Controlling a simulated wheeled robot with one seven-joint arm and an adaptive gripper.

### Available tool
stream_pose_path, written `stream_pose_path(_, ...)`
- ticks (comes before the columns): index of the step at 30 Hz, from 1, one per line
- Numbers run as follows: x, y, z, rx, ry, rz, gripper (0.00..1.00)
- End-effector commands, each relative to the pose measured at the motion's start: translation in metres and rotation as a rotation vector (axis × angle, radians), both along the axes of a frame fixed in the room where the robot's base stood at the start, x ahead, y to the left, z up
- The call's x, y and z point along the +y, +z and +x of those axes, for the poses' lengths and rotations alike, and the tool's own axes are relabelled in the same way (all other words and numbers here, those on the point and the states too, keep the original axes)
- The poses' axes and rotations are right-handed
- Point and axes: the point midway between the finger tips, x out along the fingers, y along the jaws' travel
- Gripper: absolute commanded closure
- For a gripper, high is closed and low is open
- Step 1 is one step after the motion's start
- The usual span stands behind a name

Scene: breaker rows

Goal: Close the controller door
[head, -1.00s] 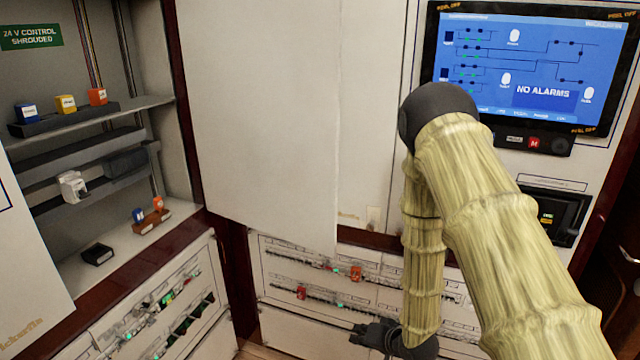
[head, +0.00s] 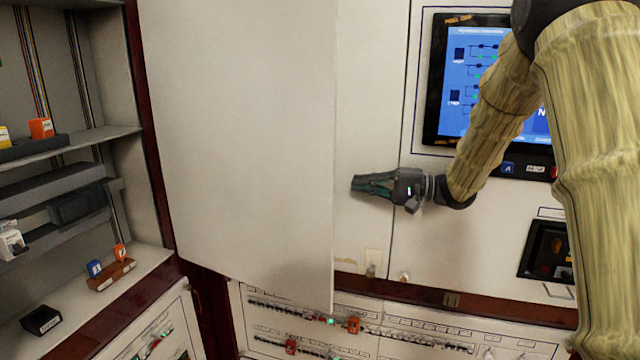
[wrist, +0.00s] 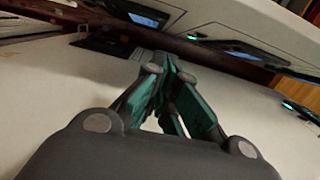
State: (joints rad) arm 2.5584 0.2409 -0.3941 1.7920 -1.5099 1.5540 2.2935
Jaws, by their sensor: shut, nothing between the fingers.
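The large plain white door (head: 245,140), which looks like the controller door, stands open in the middle of the head view. Its free right edge juts toward me, and its lower edge hangs in front of the lower breaker panel. The space behind it is mostly hidden. My gripper (head: 356,184) is shut and empty, just right of the door's free edge, with its fingers pointing left toward it. A small gap shows in the picture; depth contact cannot be told. The shut green fingers also show in the wrist view (wrist: 162,62).
A screen panel (head: 480,85) is partly hidden behind my arm at right. A dark recessed unit (head: 545,250) sits below it. Breaker rows (head: 350,328) run along the bottom. An open shelved cabinet (head: 85,140) with small coloured blocks stands at left.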

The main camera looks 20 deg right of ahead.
Motion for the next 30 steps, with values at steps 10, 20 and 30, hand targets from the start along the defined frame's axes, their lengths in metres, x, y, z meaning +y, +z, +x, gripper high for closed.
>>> stream_pose_path(10,0.047,0.002,0.024,0.004,0.015,0.000,1.00)
stream_pose_path(20,0.090,0.002,0.048,0.002,0.012,0.000,1.00)
stream_pose_path(30,0.115,0.001,0.026,0.003,0.009,0.001,1.00)
